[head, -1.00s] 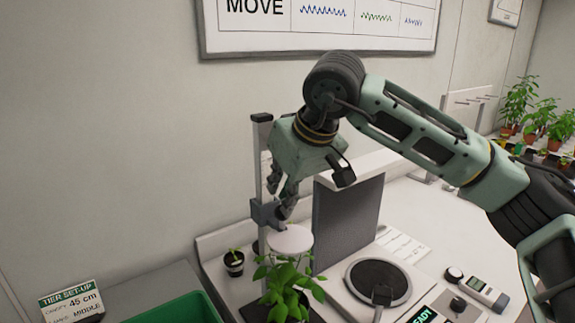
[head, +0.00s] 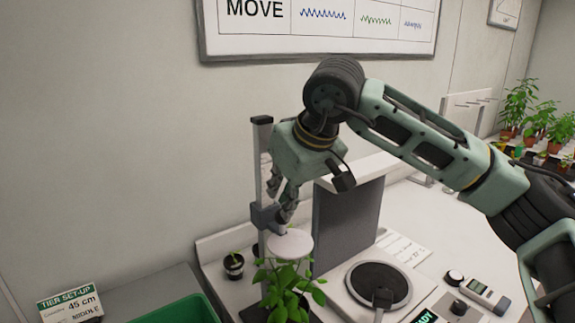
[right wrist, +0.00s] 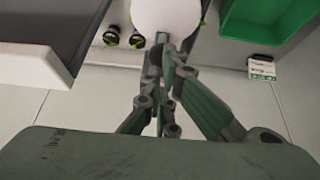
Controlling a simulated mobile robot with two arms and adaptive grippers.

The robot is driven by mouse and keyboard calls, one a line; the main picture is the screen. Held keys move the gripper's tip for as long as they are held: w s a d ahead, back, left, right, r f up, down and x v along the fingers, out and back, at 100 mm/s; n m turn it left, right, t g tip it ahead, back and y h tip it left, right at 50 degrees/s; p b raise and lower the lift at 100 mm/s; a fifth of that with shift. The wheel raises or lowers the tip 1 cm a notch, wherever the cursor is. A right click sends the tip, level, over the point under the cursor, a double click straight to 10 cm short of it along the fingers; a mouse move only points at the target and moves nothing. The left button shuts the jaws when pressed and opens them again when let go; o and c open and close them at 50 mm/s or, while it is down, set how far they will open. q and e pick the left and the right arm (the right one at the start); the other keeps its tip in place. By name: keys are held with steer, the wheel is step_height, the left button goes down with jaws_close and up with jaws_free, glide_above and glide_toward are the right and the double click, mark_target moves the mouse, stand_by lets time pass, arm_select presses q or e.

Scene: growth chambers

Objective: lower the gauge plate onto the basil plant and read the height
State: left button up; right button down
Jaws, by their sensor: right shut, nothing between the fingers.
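The basil plant (head: 288,292) stands on the bench at the lower middle of the head view; its pot is largely hidden by leaves and the frame edge. The round white gauge plate (head: 290,244) sits right over its top leaves; I cannot tell whether it presses on them. The plate hangs from a grey slider (head: 265,217) on the upright post (head: 263,160). My right gripper (head: 286,212) is shut with its fingertips at the slider, nothing between them. In the right wrist view the plate (right wrist: 165,14) shows beyond the fingers. My left gripper is out of view.
A green crate (head: 180,311) and a tier set-up card (head: 70,306) stand at the left. A grey panel (head: 346,225) and a round black pad (head: 379,283) stand to the right.

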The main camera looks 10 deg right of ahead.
steer(key=shift+f, duration=0.45)
stand_by(0.9)
steer(key=shift+r, duration=0.1)
steer(key=shift+r+p, duration=2.65)
steer(key=shift+r, duration=0.8)
